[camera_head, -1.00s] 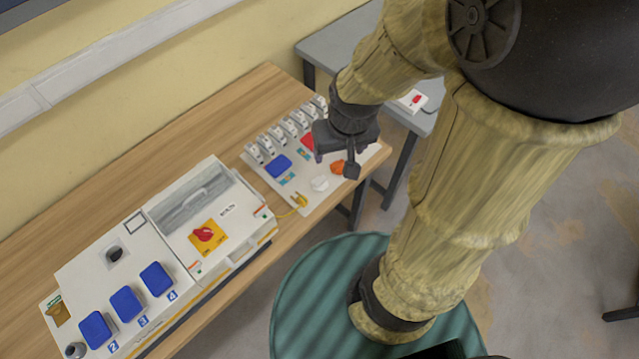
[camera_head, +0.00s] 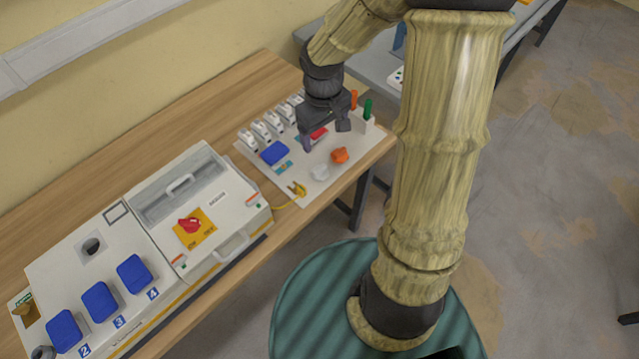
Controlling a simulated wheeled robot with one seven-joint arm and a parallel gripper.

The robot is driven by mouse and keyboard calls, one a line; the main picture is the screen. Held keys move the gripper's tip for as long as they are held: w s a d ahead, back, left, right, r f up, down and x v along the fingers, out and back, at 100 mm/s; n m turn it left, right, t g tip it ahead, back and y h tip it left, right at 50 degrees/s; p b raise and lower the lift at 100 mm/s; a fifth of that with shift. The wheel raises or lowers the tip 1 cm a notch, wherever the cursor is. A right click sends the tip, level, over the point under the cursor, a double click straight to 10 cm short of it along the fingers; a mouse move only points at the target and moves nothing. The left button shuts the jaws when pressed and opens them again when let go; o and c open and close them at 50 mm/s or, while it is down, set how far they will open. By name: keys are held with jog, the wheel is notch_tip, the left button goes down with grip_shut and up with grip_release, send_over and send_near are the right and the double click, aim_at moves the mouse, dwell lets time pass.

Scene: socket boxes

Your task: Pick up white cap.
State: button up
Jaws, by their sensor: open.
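The white cap (camera_head: 320,173) lies on the pale board (camera_head: 301,196) at the right end of the wooden table. An orange cap (camera_head: 340,155) sits just to its right and a little farther back. My gripper (camera_head: 326,142) is over the board, behind the white cap in the picture and apart from it. Its fingers are spread and I see nothing held between them. A red piece (camera_head: 318,134) shows partly behind the fingers.
A blue block (camera_head: 274,152) and a row of grey-white sockets (camera_head: 261,131) are left of my gripper. A yellow plug (camera_head: 297,188) lies near the front edge. A holder (camera_head: 364,123) with green and orange handles stands right. A large socket box (camera_head: 187,212) fills the left.

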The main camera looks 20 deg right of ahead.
jog(key=n+b, duration=0.1)
jog(key=b, duration=0.3)
send_over(321, 170)
notch_tip(321, 170, down, 7)
jog(key=shift+w+n, duration=0.1)
jog(key=shift+n, duration=0.2)
notch_tip(321, 170, down, 12)
jog(key=shift+f, duration=0.1)
jog(key=shift+f, duration=0.1)
